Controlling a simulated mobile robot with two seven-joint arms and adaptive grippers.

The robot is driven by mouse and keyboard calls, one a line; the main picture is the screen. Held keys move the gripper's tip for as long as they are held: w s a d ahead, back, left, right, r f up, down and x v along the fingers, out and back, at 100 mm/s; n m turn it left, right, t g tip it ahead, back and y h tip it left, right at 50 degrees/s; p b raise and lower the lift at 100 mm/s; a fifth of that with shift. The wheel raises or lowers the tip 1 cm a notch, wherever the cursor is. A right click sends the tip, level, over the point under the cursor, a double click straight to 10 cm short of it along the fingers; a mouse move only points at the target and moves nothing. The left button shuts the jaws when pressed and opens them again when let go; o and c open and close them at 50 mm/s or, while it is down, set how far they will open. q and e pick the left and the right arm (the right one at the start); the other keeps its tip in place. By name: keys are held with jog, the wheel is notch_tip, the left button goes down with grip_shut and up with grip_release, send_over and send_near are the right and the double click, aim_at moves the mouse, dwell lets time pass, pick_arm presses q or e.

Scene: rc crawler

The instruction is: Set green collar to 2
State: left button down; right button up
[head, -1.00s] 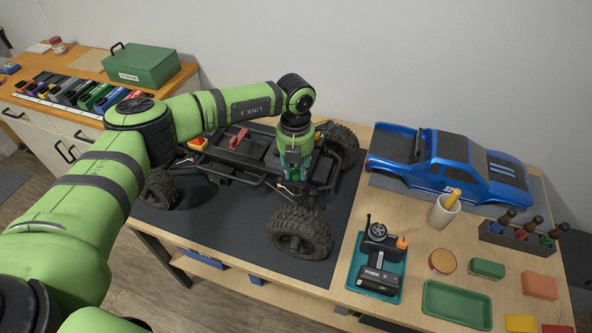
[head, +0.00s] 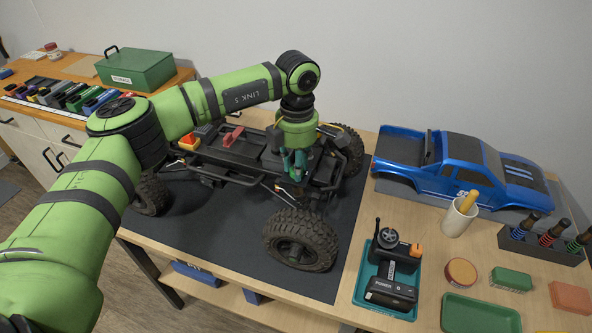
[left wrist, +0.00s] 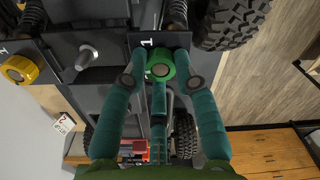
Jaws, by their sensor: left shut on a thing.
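The RC crawler chassis (head: 235,160) stands on a dark mat. My left gripper (head: 297,172) points down at its near right end, between the wheels. In the left wrist view, the gripper's teal fingers (left wrist: 161,76) are shut around the green collar (left wrist: 160,64), a round ring with a dark centre. A white mark "1" (left wrist: 149,43) shows on the dark plate just beyond the collar. A yellow collar (left wrist: 18,69) sits at the left edge of that view, with a grey post between. In the head view the green collar is hidden by the gripper. My right gripper is not in view.
Large tyres (head: 301,239) stand close to the gripper. The blue truck body (head: 470,170) lies at the right, with a teal tray (head: 362,296) holding the transmitter (head: 393,270) nearer. A green storage box (head: 143,67) is on the back-left bench.

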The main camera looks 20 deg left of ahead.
pick_arm(q)
jog(key=shift+d+m, duration=0.15)
jog(key=shift+m, duration=0.35)
jog(key=shift+b, duration=0.3)
jog(key=c, duration=1)
grip_release()
jog(key=shift+o, duration=0.2)
jog(key=shift+d, duration=0.1)
notch_tip(320, 180, up, 12)
jog(key=shift+w, duration=0.2)
